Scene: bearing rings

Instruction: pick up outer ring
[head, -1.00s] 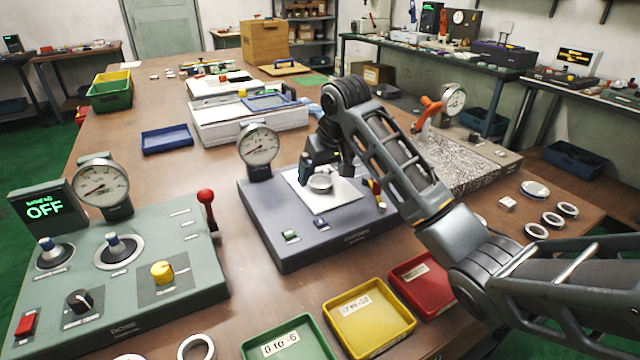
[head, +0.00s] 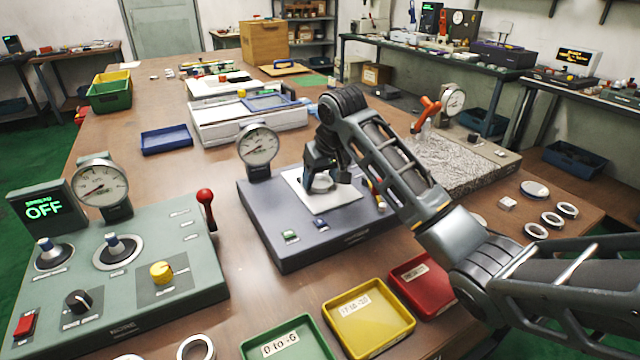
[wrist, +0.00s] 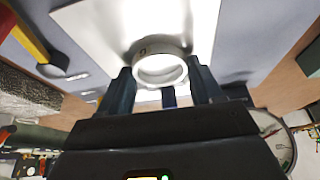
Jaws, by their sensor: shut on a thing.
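The outer ring (wrist: 160,68) is a pale metal ring between my gripper's fingers in the wrist view. In the head view the ring (head: 321,183) sits at the white plate (head: 345,199) on the dark blue-grey gauge station (head: 300,245), partly hidden by the fingers. My gripper (head: 322,177) points down over the plate and is shut on the ring. In the wrist view my gripper (wrist: 165,88) has a finger on each side of the ring. I cannot tell whether the ring still touches the plate.
A dial gauge (head: 258,146) stands left behind the plate. Green (head: 290,345), yellow (head: 368,318) and red (head: 420,272) trays lie in front. A green control station (head: 120,270) with a red-knobbed lever is at left. Several rings (head: 552,219) lie at right.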

